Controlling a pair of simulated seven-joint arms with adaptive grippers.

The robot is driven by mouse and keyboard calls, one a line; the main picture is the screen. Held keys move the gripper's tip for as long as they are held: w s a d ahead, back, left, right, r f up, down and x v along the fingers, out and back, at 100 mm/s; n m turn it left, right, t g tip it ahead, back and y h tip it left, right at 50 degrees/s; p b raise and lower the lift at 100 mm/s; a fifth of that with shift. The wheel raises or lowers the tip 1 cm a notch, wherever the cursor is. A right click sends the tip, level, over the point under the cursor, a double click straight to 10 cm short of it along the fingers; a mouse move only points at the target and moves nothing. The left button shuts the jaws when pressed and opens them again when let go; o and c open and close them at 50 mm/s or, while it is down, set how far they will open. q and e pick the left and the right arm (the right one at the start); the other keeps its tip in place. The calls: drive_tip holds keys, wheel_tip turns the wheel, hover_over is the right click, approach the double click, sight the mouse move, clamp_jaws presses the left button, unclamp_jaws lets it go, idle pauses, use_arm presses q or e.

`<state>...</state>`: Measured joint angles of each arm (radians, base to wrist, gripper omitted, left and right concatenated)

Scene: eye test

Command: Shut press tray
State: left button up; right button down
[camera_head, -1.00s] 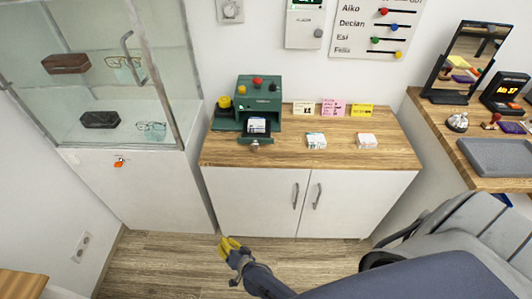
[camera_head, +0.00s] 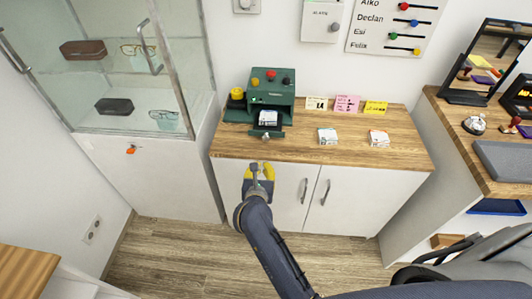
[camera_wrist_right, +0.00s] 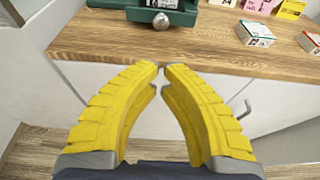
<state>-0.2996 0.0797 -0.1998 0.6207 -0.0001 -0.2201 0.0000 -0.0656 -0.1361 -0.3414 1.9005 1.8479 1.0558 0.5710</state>
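The green press (camera_head: 272,88) stands on the wooden top of a white cabinet, with red, yellow and black buttons on top. Its tray (camera_head: 267,133) sticks out at the front, holding a pale stack of cards (camera_head: 268,118). The tray front (camera_wrist_right: 190,15) and its silver knob (camera_wrist_right: 161,21) show at the top of the right wrist view. My right gripper (camera_head: 259,168) is in front of the cabinet, nearer than the knob and apart from it. Its yellow fingers (camera_wrist_right: 162,68) come together at the tips with nothing between them. My left gripper is not in view.
Two small boxes (camera_head: 328,137) (camera_head: 379,139) lie on the wooden top (camera_head: 300,150), right of the tray. Pink, yellow and white notes (camera_head: 346,104) stand behind. A glass display case (camera_head: 120,75) is at left. A chair (camera_head: 470,265) is at lower right.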

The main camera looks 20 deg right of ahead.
sight(266, 151)
drive_tip(key=x, duration=1.1)
drive_tip(key=shift+w+d+r, duration=0.1)
drive_tip(key=shift+w+r, duration=0.15)
drive_tip(key=shift+r, duration=0.05)
drive_tip(key=shift+w+d, duration=0.2)
drive_tip(key=shift+w, duration=0.3)
drive_tip(key=shift+w+d, duration=0.25)
drive_tip(key=shift+w, duration=0.3)
